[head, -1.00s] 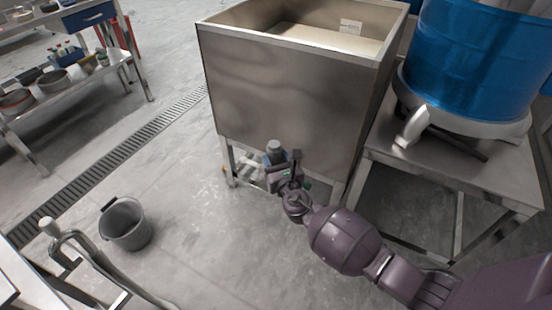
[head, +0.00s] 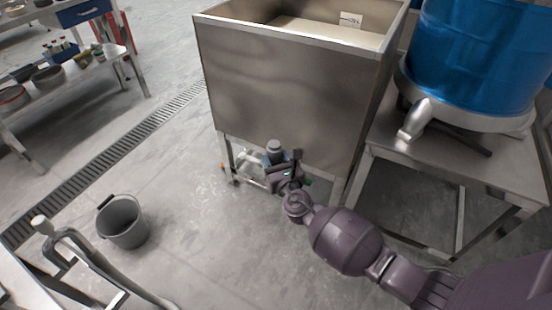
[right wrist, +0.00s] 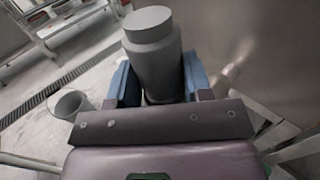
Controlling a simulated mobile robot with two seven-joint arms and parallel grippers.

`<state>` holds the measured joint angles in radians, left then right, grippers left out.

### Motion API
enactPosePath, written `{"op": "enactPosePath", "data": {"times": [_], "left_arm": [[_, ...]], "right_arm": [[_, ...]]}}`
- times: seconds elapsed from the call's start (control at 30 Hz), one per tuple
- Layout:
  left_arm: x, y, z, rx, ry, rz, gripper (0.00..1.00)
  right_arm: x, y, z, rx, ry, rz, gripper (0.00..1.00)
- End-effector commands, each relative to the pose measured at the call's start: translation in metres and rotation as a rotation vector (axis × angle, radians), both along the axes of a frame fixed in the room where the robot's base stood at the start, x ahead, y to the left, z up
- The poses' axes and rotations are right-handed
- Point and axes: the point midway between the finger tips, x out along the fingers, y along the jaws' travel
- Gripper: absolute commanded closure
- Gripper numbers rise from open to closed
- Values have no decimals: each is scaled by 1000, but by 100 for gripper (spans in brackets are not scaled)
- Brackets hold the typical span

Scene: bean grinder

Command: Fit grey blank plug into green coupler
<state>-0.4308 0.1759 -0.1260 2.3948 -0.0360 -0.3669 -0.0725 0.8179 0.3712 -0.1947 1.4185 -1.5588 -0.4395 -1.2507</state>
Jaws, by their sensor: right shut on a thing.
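The grey blank plug (right wrist: 155,62) is a stepped cylinder standing between the blue fingers of my right gripper (right wrist: 157,85) in the right wrist view. The right gripper is shut on it. In the head view, the plug (head: 275,147) shows above my right gripper (head: 281,165), just in front of the lower edge of the steel tank. A small dark green bit (head: 307,182) shows beside the gripper; I cannot tell whether it is the green coupler. No coupler is clear in the wrist view. My left gripper is not in view.
The steel tank (head: 290,90) stands on legs close behind the gripper, with pale pipework (head: 250,165) beneath it. A steel table (head: 470,175) bearing a blue drum (head: 480,60) stands right. A grey bucket (head: 123,225) is on the floor at left; the floor between is clear.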

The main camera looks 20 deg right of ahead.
Motion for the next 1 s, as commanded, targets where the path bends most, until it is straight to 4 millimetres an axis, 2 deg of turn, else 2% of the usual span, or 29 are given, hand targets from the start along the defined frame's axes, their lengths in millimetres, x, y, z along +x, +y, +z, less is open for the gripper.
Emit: {"op": "enactPosePath", "data": {"times": [0.03,0.07,0.23,0.63,0.77,0.9,1.0], "left_arm": [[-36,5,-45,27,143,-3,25],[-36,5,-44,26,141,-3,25],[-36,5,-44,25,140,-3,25],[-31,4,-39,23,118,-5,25],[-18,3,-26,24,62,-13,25],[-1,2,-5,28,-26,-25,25],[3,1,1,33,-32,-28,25]], "right_arm": [[-4,0,-15,0,14,0,93],[-4,0,-14,0,14,0,50],[-4,0,-14,0,14,0,25],[-5,0,-16,0,18,0,25],[-5,0,-16,0,17,0,25],[-4,0,-14,0,16,0,25],[-20,1,-9,0,11,1,25]]}}
